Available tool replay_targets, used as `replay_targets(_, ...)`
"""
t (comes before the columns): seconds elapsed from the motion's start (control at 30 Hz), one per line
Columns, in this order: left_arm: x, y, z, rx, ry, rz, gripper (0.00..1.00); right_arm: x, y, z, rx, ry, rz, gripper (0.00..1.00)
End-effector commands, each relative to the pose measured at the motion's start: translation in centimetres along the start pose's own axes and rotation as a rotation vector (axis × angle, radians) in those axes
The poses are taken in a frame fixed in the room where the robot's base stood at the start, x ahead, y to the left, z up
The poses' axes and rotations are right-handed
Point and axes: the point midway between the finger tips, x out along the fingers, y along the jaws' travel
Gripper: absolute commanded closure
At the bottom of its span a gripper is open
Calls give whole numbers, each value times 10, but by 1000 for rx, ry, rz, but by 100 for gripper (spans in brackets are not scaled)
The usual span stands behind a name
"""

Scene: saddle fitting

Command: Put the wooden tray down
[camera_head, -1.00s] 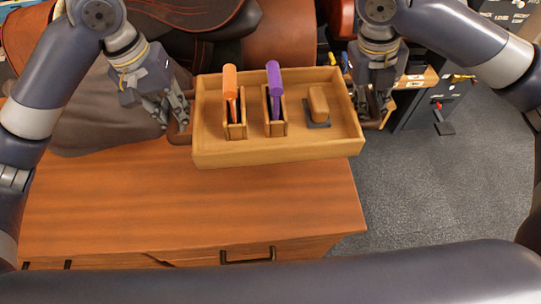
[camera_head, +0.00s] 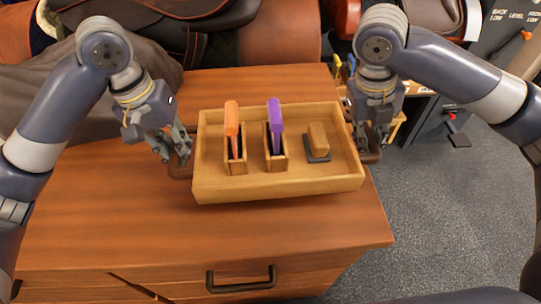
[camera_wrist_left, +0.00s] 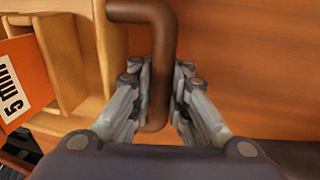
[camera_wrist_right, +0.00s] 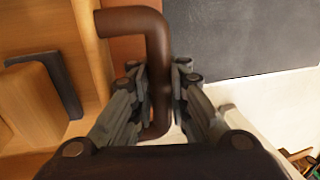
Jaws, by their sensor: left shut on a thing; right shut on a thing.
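The wooden tray (camera_head: 290,188) is held level between my two grippers, over the wooden cabinet top (camera_head: 90,210). Its right end reaches near the cabinet's right edge. I cannot tell whether its underside touches the top. My left gripper (camera_head: 184,158) is shut on the tray's brown left handle, seen in the left wrist view (camera_wrist_left: 158,60). My right gripper (camera_head: 372,146) is shut on the brown right handle, seen in the right wrist view (camera_wrist_right: 155,50). In the tray are an orange-handled tool (camera_head: 232,120), a purple-handled tool (camera_head: 275,115), each in a slotted holder, and a wooden-topped block (camera_head: 317,138).
A saddle (camera_head: 200,40) and dark cloth lie behind the cabinet top at the left. A drawer with a dark handle (camera_head: 241,281) is at the cabinet front. Grey floor (camera_head: 440,220) lies to the right. The cabinet top before the tray is clear.

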Motion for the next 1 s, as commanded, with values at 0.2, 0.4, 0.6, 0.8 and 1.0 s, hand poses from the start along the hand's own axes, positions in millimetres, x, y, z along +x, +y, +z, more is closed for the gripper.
replay_targets(0.2,13,-3,0,-1,2,-1,100,14,2,0,2,-1,-2,100)
replay_targets(0.4,12,-3,0,-1,2,-1,100,12,2,0,2,-1,-2,100)
replay_targets(0.6,13,-3,0,-1,2,-1,100,13,2,0,2,-1,-2,100)
replay_targets(0.8,18,-4,0,-1,2,-1,100,18,3,0,2,-1,-2,100)
replay_targets(1.0,28,-6,0,-1,2,-1,100,28,5,0,2,-1,-2,100)
